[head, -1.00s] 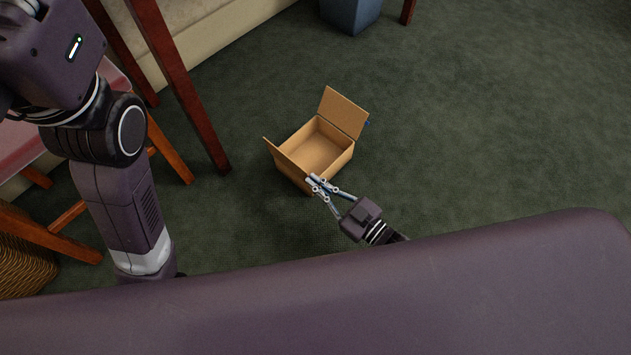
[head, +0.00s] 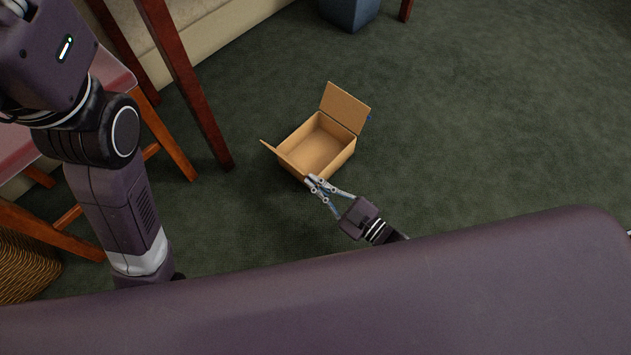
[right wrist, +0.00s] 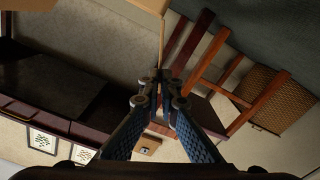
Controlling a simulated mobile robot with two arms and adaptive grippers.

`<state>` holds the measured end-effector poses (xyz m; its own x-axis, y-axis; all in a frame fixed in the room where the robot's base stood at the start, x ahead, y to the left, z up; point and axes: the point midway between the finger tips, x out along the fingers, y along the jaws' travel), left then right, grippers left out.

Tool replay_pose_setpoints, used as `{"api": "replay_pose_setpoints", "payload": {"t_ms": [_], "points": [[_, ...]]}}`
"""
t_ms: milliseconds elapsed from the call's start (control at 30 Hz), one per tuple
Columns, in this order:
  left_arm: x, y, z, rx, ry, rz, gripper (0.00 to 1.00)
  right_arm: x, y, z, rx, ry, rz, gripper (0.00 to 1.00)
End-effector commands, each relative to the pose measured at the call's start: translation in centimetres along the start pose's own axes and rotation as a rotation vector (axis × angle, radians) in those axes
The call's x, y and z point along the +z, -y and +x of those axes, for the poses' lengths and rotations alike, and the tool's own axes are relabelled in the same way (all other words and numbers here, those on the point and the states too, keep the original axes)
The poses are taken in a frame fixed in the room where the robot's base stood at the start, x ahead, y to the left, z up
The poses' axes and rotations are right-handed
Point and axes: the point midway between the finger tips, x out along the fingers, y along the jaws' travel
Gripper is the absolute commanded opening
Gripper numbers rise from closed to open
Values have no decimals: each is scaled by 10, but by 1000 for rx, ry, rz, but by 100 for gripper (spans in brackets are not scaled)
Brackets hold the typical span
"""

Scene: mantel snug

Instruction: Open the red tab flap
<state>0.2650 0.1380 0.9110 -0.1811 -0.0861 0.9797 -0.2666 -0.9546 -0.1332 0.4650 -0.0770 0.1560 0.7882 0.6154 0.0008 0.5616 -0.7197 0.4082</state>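The open cardboard box (head: 316,148) stands on the carpet. Its right flap (head: 345,107) stands up and has a small blue tab (head: 369,118) at its edge. Its left flap (head: 280,157) leans outward, seen nearly edge-on. I see no red tab in either view. My right gripper (head: 312,184) is at the near end of the left flap. In the right wrist view its fingertips (right wrist: 160,80) are together, with a thin cardboard edge (right wrist: 162,42) running down to them. I cannot tell whether they pinch it. My left gripper is out of view.
Wooden chair legs (head: 190,95) stand left of the box, with a wicker basket (head: 25,270) at lower left. A blue-grey bin (head: 349,12) stands behind. Carpet to the right of the box is clear.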

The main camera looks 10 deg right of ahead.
Motion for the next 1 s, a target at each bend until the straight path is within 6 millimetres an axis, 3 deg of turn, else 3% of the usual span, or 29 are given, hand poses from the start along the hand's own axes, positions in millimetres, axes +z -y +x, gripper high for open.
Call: {"api": "replay_pose_setpoints", "payload": {"t_ms": [133, 467, 667, 1000], "points": [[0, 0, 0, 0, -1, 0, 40, 0, 0, 0, 1, 1, 1, 10], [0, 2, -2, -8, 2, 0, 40, 1, 0, -3, 0, 2, 1, 10], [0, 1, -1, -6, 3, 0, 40, 1, 1, -33, -2, 4, 2, 10], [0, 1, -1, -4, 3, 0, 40, 1, 0, -101, -1, 4, 1, 10]]}}
